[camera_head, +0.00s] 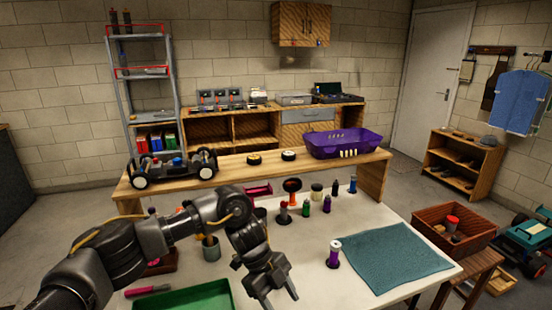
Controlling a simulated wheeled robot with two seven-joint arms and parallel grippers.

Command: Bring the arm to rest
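My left arm (125,250) comes in from the lower left and reaches over the white table (310,268). Its gripper (280,298) points down over the front middle of the table. The two fingers are apart and nothing shows between them. A purple-and-white bottle (333,255) stands to the right of the gripper, apart from it. My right gripper is not in view.
A green tray (190,302) lies left of the gripper. Several small bottles and cups stand behind it, including a grey-green cup (211,248) close to the arm. A teal mat (392,257) is bare at right. A car chassis (172,170) and purple basket (343,143) sit on the wooden bench.

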